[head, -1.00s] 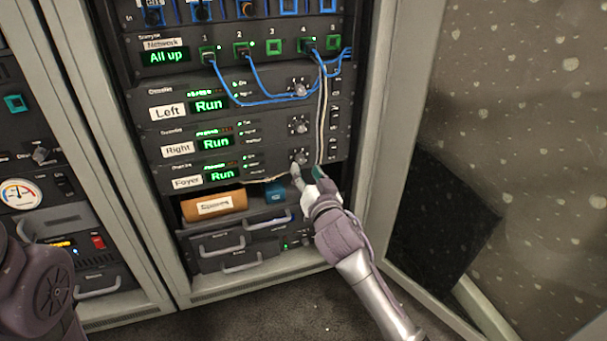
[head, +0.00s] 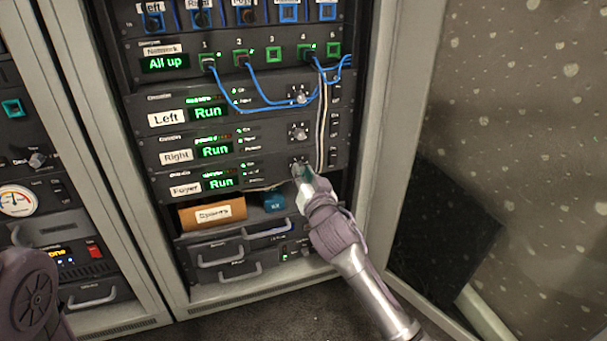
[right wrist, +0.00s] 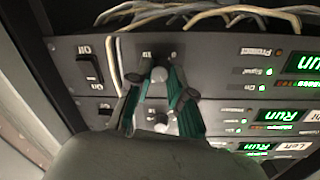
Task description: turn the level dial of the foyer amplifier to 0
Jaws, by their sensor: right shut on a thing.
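The foyer amplifier (head: 270,178) is the lowest of three similar units in the rack. It has a "Foyer" label and a green "Run" display (head: 222,184). My right gripper (head: 301,170) is at its right part, shut on the level dial. In the right wrist view, which shows the panel upside down, the two teal-padded fingers of my right gripper (right wrist: 159,76) hold the grey level dial (right wrist: 159,74) from both sides. The fingers cover much of the dial's scale, and I cannot read its setting. My left gripper is out of view.
An On/Off rocker switch (right wrist: 88,70) sits beside the dial. The Right amplifier (head: 270,150) and Left amplifier (head: 270,108) are above, with similar dials. Blue cables (head: 270,108) and a pale cable (head: 321,125) hang nearby. An orange box (head: 188,215) is below.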

